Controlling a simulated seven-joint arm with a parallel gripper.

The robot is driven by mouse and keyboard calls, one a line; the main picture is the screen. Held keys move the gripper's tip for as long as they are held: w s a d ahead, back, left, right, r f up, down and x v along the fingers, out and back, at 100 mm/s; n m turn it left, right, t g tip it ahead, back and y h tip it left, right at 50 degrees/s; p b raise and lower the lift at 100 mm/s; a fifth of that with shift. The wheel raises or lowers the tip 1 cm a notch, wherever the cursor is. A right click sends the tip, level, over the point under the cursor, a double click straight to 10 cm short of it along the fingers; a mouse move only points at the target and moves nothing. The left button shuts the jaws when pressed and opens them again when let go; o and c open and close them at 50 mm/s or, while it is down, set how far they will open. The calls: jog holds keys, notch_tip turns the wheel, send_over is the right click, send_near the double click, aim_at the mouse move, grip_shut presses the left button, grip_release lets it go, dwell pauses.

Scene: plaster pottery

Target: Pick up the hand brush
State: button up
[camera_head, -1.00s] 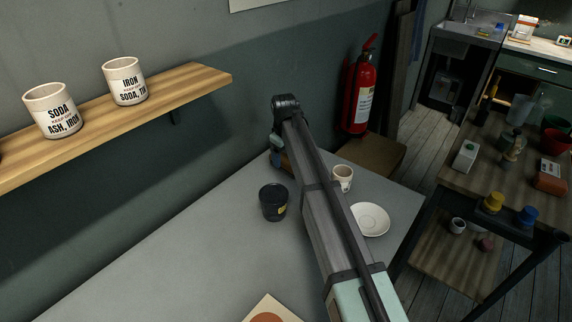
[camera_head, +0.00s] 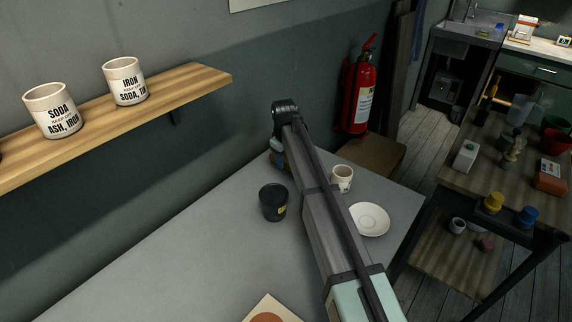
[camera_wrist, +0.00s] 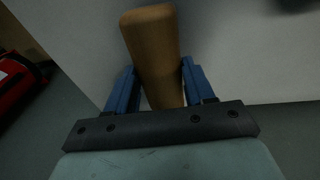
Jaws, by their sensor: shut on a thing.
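In the wrist view, the wooden handle of the hand brush (camera_wrist: 150,40) stands between the two blue fingers of my gripper (camera_wrist: 158,78), which is shut on it. Only the brown, rounded handle shows there; bristles are not visible. In the head view, my arm reaches across the grey table (camera_head: 190,270) to its far edge by the wall. My gripper is mostly hidden behind the arm there, with a small patch of brown showing beside it. I cannot tell from this whether the brush touches the table.
A dark cup (camera_head: 273,203) stands left of my arm. A pale mug (camera_head: 342,176) and a white saucer (camera_head: 370,219) are on its right. A tile-like piece (camera_head: 270,310) lies at the front. A wooden shelf (camera_head: 195,85) with two labelled jars hangs at left; a fire extinguisher (camera_head: 362,90) is beyond.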

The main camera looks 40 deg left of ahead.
jog(key=shift+c, duration=0.5)
